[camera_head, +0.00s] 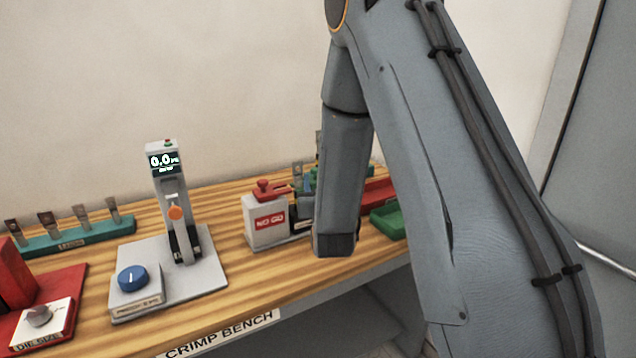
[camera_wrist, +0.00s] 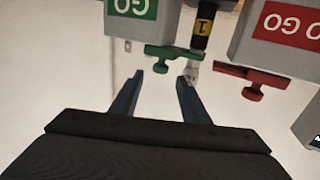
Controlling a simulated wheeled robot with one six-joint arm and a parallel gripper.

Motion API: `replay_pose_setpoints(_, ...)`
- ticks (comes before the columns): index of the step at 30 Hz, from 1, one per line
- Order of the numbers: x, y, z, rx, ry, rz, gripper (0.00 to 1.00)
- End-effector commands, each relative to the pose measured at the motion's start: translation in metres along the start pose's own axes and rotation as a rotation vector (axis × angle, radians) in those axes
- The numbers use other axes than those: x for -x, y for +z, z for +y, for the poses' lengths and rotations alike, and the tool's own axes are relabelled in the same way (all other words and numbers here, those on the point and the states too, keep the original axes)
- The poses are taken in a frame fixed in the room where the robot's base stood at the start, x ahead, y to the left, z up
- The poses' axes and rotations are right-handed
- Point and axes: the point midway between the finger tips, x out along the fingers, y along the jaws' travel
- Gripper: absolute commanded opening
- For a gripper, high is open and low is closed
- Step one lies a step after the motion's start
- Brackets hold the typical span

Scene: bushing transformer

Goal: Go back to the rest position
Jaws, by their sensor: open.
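My gripper shows in the wrist view (camera_wrist: 162,76) with two blue-grey fingers spread apart and nothing between them. Beyond the fingertips are a green T-shaped piece (camera_wrist: 174,56) under a grey block with a green label, and a red T-shaped piece (camera_wrist: 252,83) by a block with a red GO label. Whether the fingers touch the green piece I cannot tell. In the head view my grey arm reaches down over the right part of the bench, and the gripper itself is hidden behind it.
The wooden crimp bench (camera_head: 95,273) holds a tester with a 0.0 display (camera_head: 163,163), a blue knob (camera_head: 132,278), a red die-size unit (camera_head: 40,318), a green rack (camera_head: 75,238), a NO GO block (camera_head: 267,222) and a green tray (camera_head: 388,219). The pale wall stands behind.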

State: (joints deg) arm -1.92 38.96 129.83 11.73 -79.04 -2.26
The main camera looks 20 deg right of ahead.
Motion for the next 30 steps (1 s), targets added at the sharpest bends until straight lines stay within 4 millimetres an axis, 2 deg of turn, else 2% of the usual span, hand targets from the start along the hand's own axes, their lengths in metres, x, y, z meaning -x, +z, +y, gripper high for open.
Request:
replay_pose_setpoints(11,0.000,0.000,-0.002,0.000,-0.004,-0.006,0.42)
replay_pose_setpoints(17,0.008,0.006,-0.005,-0.006,-0.027,-0.137,0.42)
replay_pose_setpoints(20,0.022,0.014,-0.008,-0.009,-0.049,-0.271,0.42)
replay_pose_setpoints(23,0.045,0.024,-0.010,-0.005,-0.073,-0.421,0.42)
replay_pose_setpoints(26,0.076,0.033,-0.010,0.004,-0.096,-0.575,0.42)
replay_pose_setpoints(30,0.130,0.044,-0.007,0.025,-0.122,-0.793,0.42)
